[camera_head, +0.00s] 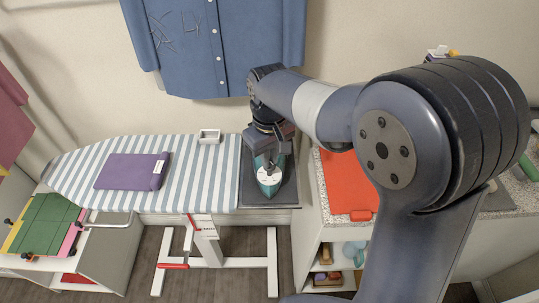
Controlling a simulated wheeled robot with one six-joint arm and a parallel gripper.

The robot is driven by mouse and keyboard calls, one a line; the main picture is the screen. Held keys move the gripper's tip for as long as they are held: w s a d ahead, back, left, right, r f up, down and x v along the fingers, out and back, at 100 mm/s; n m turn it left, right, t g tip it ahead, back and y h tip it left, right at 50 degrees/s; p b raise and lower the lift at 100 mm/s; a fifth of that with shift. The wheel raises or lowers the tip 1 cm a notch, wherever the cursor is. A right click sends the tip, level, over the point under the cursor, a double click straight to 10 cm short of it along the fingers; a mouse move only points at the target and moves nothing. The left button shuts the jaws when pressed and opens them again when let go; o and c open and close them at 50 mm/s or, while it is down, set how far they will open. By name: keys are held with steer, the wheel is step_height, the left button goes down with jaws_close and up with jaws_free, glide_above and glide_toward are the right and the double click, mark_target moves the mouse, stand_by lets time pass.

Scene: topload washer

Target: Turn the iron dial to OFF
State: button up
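The iron (269,187), teal and white, rests on a dark rest pad (285,193) at the right end of the striped ironing board (88,157). Its pale tip points toward the front. My gripper (269,159) points down over the rear part of the iron, and its dark fingers overlap the iron's upper body in this view. The iron's dial cannot be made out; the gripper covers that part. I cannot tell whether the fingers touch the iron or how far apart they are.
A red mat (345,184) lies on the speckled counter at the right. A blue shirt (215,50) hangs behind. My arm crosses over the counter.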

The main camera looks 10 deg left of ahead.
jaws_close()
steer(key=shift+n, duration=0.4)
steer(key=shift+n+p, duration=0.45)
steer(key=shift+n, duration=0.55)
steer(key=n+p, duration=0.1)
steer(key=n, duration=0.2)
steer(key=shift+n, duration=0.3)
steer(key=n, duration=0.4)
steer(key=shift+p, duration=0.3)
steer(key=shift+n, duration=1.7)
